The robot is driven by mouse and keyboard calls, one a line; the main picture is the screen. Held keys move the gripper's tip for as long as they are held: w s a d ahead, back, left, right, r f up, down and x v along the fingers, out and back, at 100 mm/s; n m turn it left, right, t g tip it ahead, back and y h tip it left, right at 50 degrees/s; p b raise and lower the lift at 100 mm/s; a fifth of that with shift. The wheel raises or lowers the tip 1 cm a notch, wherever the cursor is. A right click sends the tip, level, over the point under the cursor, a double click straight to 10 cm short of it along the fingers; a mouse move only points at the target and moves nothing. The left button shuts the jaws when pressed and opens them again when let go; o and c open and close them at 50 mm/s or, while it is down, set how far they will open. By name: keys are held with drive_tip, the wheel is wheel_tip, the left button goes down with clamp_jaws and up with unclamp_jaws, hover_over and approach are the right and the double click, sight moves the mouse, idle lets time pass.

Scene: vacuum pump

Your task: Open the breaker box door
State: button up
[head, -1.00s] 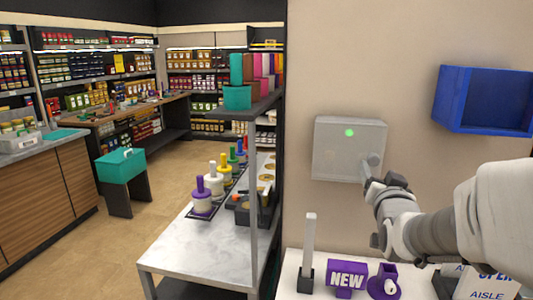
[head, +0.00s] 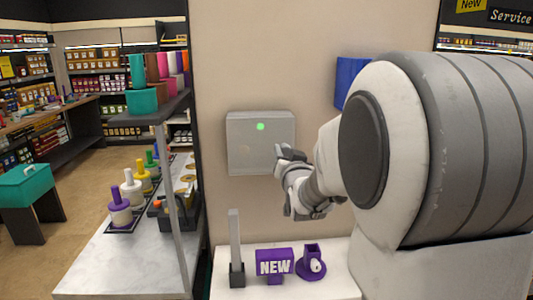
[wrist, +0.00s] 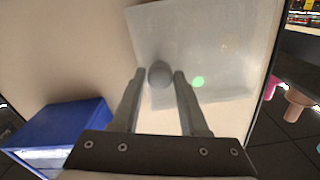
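The breaker box (head: 250,148) is a pale grey box on the beige wall, with a green light on its front and its door closed. My gripper (head: 281,152) is at the box's lower right corner in the head view, where it hides the knob. In the wrist view the box (wrist: 215,45) fills the upper middle. A round grey knob (wrist: 159,74) on it shows between the tips of my gripper (wrist: 159,74). The two fingers are apart, with a narrow gap on each side of the knob. I cannot tell how deep the knob sits between them.
A blue wall bin (head: 352,80) hangs right of the box, partly behind my arm; it also shows in the wrist view (wrist: 65,130). A white counter (head: 225,285) below carries a purple NEW sign (head: 274,263) and an upright grey post (head: 235,240). Shelving with goods stands left.

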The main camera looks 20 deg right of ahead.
clamp_jaws()
idle(1.1)
